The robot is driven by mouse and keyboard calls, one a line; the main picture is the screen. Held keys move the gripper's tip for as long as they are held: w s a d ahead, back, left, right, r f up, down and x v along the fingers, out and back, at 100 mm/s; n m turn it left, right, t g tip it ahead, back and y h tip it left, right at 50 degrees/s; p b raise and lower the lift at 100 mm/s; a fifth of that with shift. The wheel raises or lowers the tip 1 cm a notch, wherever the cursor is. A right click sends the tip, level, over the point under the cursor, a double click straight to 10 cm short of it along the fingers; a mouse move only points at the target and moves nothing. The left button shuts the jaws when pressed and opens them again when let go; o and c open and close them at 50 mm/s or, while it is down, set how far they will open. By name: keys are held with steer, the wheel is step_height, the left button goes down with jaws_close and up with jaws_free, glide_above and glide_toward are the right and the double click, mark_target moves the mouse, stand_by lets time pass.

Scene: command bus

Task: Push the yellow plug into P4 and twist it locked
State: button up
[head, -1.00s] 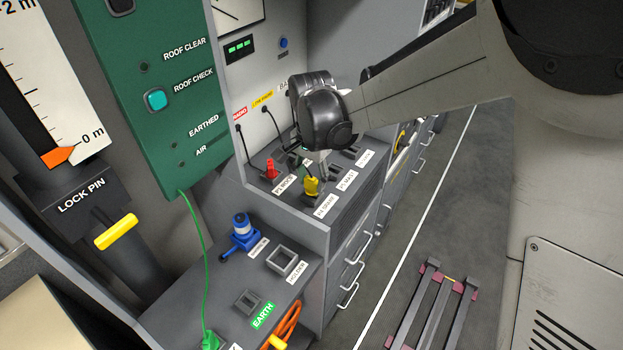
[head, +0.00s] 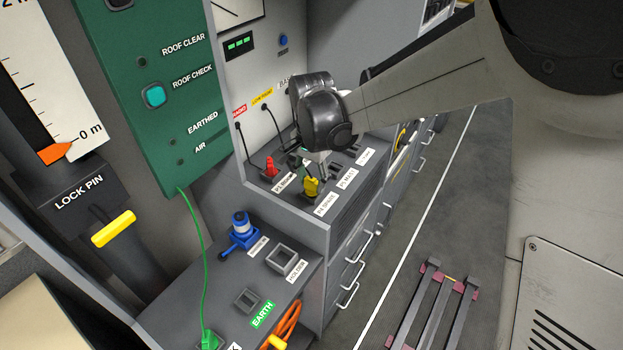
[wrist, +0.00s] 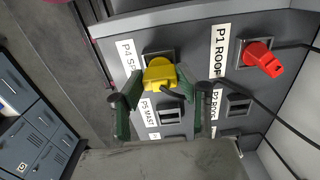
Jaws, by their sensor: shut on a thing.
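The yellow plug (head: 311,187) is at the P4 position on the grey socket panel. In the wrist view the yellow plug (wrist: 160,74) covers most of the dark P4 socket (wrist: 152,53), beside the label reading "P4 SP…". My gripper (wrist: 162,95) is shut on the plug, one dark green finger on each side. In the head view my gripper (head: 316,163) comes down over the plug from above and partly hides it. Seating depth and whether the plug is locked cannot be told.
Empty sockets P5 (wrist: 170,112) and P2 (wrist: 238,104) are close by.

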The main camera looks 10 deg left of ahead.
steer(key=shift+f+b, duration=0.3)
steer(key=shift+f, duration=0.05)
stand_by(0.5)
steer(key=shift+m, duration=0.6)
steer(key=shift+m+b, duration=0.5)
steer(key=shift+m, duration=0.9)
steer(key=shift+f+m, duration=0.1)
steer(key=shift+m, duration=0.6)
steer(key=shift+m+b, duration=0.5)
steer(key=shift+m, duration=0.8)
